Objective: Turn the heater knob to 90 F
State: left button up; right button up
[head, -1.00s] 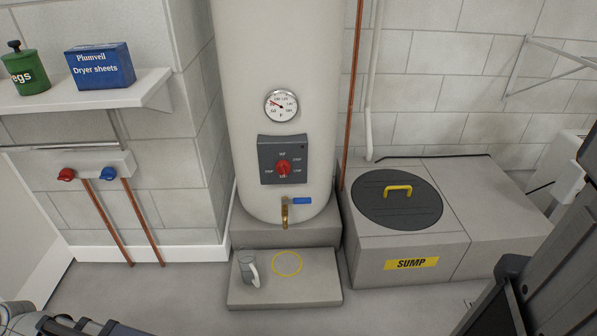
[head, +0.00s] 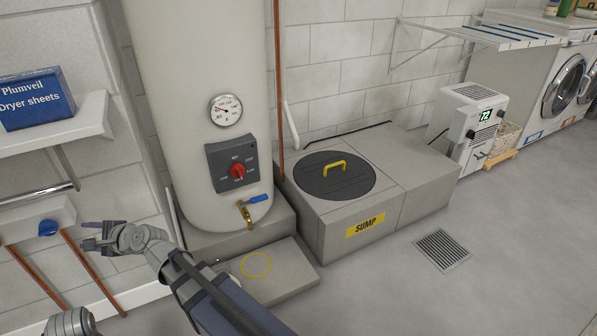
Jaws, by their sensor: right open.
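A white unit (head: 472,125) with a green display (head: 486,115) reading 72 stands on the floor at the right back. A small dark knob-like part (head: 500,113) shows beside the display; its setting is too small to read. The tall cream tank (head: 200,60) has a grey panel (head: 218,180) with a red knob (head: 238,172); its markings are too small to read. My right gripper (head: 90,236) is open and empty at the left, left of the tank and far from the white unit.
A sump box (head: 365,228) with a yellow-handled lid (head: 335,185) stands between the tank and the white unit. A low step (head: 290,268) lies before the tank. A wall rack (head: 480,35) hangs above the white unit. The floor around the drain (head: 443,250) is clear.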

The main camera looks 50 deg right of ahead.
aim_at(238, 170)
jog(key=i+j+z, duration=0.2)
jog(key=z, duration=0.3)
jog(key=i+j+z, duration=0.15)
jog(key=j+z, duration=0.3)
jog(key=i+j+z, duration=0.1)
jog(key=z, duration=0.4)
jog(key=j+z, duration=0.45)
